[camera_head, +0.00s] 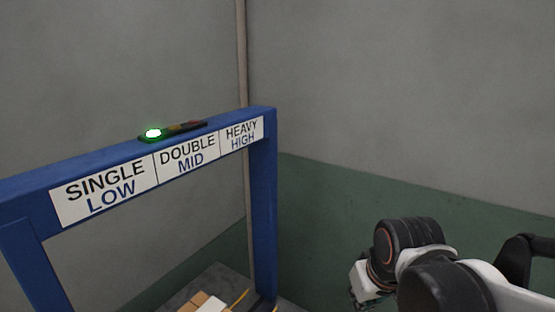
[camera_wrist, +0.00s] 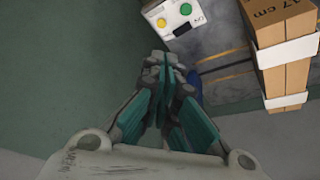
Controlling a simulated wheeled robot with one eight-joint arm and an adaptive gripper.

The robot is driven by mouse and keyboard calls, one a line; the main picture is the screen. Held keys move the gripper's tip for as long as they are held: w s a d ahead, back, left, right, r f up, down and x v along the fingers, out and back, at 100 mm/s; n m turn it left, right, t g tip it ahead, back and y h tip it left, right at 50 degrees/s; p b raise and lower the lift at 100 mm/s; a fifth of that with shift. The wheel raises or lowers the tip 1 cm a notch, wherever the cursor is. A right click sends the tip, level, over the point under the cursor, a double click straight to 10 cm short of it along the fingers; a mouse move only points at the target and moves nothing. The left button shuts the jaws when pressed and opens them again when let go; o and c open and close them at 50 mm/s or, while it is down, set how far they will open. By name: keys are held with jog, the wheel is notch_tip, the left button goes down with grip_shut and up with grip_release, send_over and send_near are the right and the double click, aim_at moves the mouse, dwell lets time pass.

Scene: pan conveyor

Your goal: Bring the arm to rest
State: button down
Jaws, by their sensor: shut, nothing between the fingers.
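My gripper (camera_wrist: 165,62) shows in the wrist view, its two teal-padded fingers closed together with nothing between them. It hangs above the green and grey floor, just left of a grey surface. In the head view my white and black arm is folded at the lower right. The gripper's fingers cannot be made out there.
A blue frame (camera_head: 264,190) carries signs (camera_head: 155,173) reading single low, double mid, heavy high. A light bar (camera_head: 172,131) on top glows green at its left end. A control box (camera_wrist: 174,14) with yellow and green buttons and a cardboard box (camera_wrist: 285,75) lie near my gripper.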

jog(key=s+d+r+m+t, duration=0.2)
jog(key=s+d+r, duration=0.1)
jog(key=s, duration=0.4)
jog(key=shift+r+t, duration=0.15)
jog(key=shift+t, duration=0.15)
